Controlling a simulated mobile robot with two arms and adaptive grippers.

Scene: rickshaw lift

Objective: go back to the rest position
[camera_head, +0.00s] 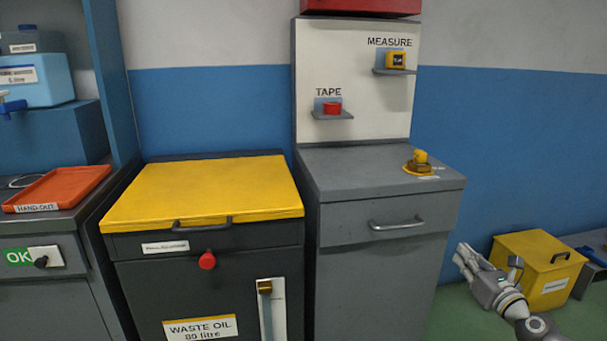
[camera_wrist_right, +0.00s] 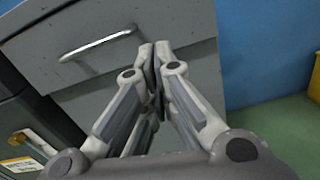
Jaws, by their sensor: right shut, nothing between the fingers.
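My right gripper (camera_head: 463,254) is at the lower right of the head view, in front of the grey cabinet's right side and left of a yellow box. In the right wrist view its fingers (camera_wrist_right: 154,62) are closed together with nothing between them. They point toward the grey drawer front (camera_wrist_right: 100,50); whether they touch it I cannot tell. My left gripper is in neither view.
The grey cabinet (camera_head: 385,265) has a drawer handle (camera_head: 397,224) and a yellow item (camera_head: 420,162) on top. A dark waste oil cabinet with a yellow lid (camera_head: 205,190) stands left of it. An orange tray (camera_head: 60,187) lies far left. The yellow box (camera_head: 540,268) stands on the green floor.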

